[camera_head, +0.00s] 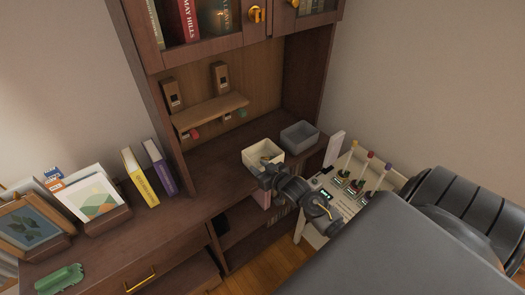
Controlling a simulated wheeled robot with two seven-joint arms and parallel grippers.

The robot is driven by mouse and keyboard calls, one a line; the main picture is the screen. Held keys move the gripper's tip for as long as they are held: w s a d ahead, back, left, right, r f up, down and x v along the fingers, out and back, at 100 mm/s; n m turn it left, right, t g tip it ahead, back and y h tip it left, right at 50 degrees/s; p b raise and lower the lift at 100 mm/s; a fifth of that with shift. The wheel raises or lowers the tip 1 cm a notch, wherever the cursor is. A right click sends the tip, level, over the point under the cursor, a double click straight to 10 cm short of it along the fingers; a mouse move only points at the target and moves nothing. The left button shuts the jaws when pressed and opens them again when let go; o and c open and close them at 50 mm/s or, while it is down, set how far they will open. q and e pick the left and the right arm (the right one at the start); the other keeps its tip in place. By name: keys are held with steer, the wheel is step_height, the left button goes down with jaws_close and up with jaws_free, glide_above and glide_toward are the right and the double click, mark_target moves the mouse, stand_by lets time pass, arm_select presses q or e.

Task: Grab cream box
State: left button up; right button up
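The cream box (253,157) is a small, open-topped container near the front edge of the cabinet's wooden shelf. Something small and yellowish shows inside it. My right gripper (267,168), dark grey, is at the box's front right side and hides part of its front wall and rim. Its fingertips are small and overlap the rim, so I cannot tell whether they are open or closed on it. My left gripper is not in view.
A grey box (300,136) stands just right of the cream box. A white panel (347,200) with several coloured-top sticks is to the right. A small wooden shelf (210,112) hangs behind. Books (140,178) and picture frames (30,226) stand at left.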

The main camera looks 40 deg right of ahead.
mark_target(251, 161)
steer(key=shift+w+f, duration=0.15)
steer(key=shift+w, duration=0.55)
steer(key=shift+p+x, duration=0.85)
steer(key=shift+x, duration=1.5)
steer(key=shift+s+d+f, duration=0.1)
steer(key=shift+d, duration=0.05)
steer(key=shift+c, duration=0.3)
jaws_close()
